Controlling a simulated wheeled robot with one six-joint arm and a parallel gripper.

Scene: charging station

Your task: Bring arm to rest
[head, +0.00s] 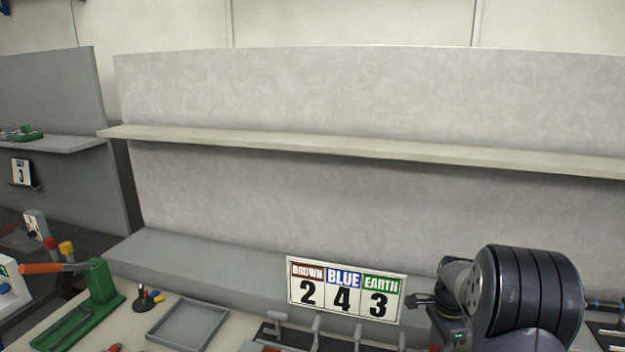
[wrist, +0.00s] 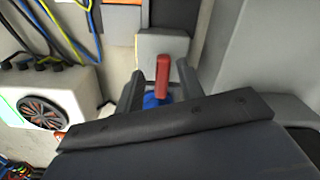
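My arm (head: 525,295) stands at the lower right of the head view, its dark ribbed link in front of the wall panel. A red handle (wrist: 162,76) with a blue base shows in the gap between the fingers. I cannot tell how far beyond the fingertips it is, and no contact with them is visible. The dark gripper body hides the lower part of the wrist view.
A bench carries a sign (head: 346,288) reading brown 2, blue 4, earth 3, a grey tray (head: 188,324) and a green device (head: 100,280) with an orange handle. A shelf (head: 350,146) crosses the panel. A white box with a fan (wrist: 45,113) and cables shows in the wrist view.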

